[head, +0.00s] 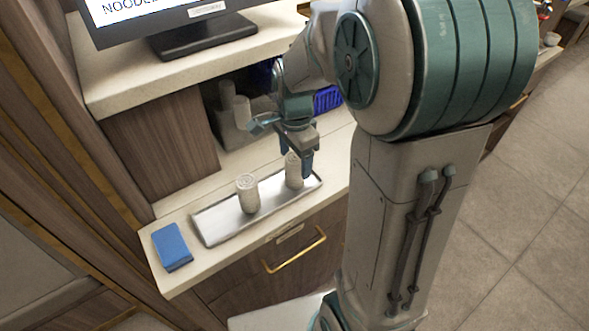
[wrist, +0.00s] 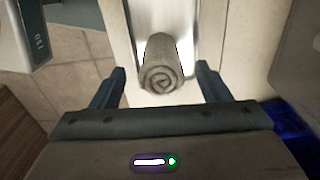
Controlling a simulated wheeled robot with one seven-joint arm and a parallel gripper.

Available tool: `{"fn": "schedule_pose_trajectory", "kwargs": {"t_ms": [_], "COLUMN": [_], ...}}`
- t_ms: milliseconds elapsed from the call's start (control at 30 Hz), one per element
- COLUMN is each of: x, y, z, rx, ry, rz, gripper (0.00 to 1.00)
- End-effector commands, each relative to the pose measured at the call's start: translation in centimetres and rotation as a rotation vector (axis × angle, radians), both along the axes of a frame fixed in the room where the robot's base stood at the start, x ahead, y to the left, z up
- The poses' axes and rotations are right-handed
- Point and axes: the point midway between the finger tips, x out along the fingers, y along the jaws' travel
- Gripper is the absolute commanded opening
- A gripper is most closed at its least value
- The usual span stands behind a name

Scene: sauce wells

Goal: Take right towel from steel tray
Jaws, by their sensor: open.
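The steel tray (head: 222,220) lies on the counter and holds two rolled towels standing upright. The left towel (head: 247,194) stands free near the tray's middle. The right towel (head: 294,171) stands toward the tray's right end, partly hidden by my gripper (head: 296,165). In the wrist view the right towel (wrist: 161,68) shows its spiral end, with the tray (wrist: 183,22) behind it. My gripper (wrist: 160,88) is open, its fingers on either side of the towel's end with gaps showing. I cannot tell how deep the fingers reach along the towel.
A blue block (head: 171,246) lies on the counter left of the tray. A raised shelf with a monitor (head: 170,22) overhangs the back. Grey containers (head: 233,112) and a blue basket (head: 327,99) stand beneath. A drawer with a brass handle (head: 294,251) is below the counter.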

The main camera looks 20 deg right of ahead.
Motion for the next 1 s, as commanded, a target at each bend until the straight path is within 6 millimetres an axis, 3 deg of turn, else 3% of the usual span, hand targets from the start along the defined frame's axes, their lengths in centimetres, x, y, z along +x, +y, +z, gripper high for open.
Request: {"fn": "schedule_pose_trajectory", "kwargs": {"t_ms": [300, 567, 767, 1000], "x": [0.2, 0.2, 0.2, 0.2], "y": [0.0, 0.0, 0.0, 0.0], "z": [-4.2, -4.5, -4.5, -4.5], "rx": [-0.001, 0.000, 0.000, 0.000], "ry": [0.003, 0.001, 0.001, 0.000], "rz": [0.000, 0.001, 0.001, 0.001], "gripper": [0.70, 0.70, 0.21, 0.21]}}
